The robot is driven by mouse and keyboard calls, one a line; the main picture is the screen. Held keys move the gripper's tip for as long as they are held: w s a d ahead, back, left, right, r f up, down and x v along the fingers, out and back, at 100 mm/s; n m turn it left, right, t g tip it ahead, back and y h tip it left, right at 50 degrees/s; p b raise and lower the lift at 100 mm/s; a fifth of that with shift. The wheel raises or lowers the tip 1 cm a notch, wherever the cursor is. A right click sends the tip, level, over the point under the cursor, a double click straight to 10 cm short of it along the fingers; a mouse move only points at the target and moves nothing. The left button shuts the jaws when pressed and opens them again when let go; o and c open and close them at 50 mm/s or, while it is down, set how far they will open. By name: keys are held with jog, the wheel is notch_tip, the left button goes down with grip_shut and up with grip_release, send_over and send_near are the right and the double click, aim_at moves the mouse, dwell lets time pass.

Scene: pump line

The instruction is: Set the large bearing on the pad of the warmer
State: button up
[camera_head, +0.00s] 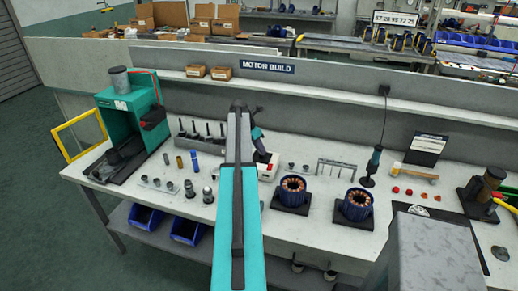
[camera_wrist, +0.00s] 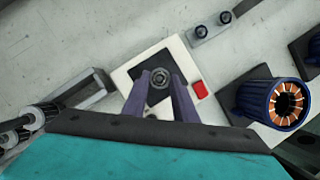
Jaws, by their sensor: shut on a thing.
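The warmer is a white box with a dark square pad and a red switch, in the wrist view (camera_wrist: 122,78) and partly behind my arm in the head view (camera_head: 273,160). My gripper (camera_wrist: 160,84) is shut on the large bearing (camera_wrist: 159,77), a dark ring with a bright inner ring, seen between the fingertips. The bearing is over the dark pad (camera_wrist: 142,66). I cannot tell whether it touches the pad or is slightly above it. My gripper also shows in the head view (camera_head: 261,150), where the bearing is not clearly visible.
Blue motor stators (camera_head: 293,189) (camera_head: 355,205) stand right of the warmer. A holder with two small dark rings (camera_wrist: 213,27) lies just beyond it. A green press (camera_head: 130,115) stands at the left, with a rack of upright tools (camera_head: 205,138) between it and the warmer.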

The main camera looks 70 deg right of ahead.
jog(key=shift+f, duration=0.2)
dwell(0.7)
jog(key=o, duration=0.9)
jog(key=shift+c, duration=0.2)
jog(key=shift+o, duration=0.5)
jog(key=shift+o, duration=0.8)
jog(key=shift+r, duration=0.15)
jog(key=shift+r+p, duration=2)
jog(key=shift+r, duration=0.9)
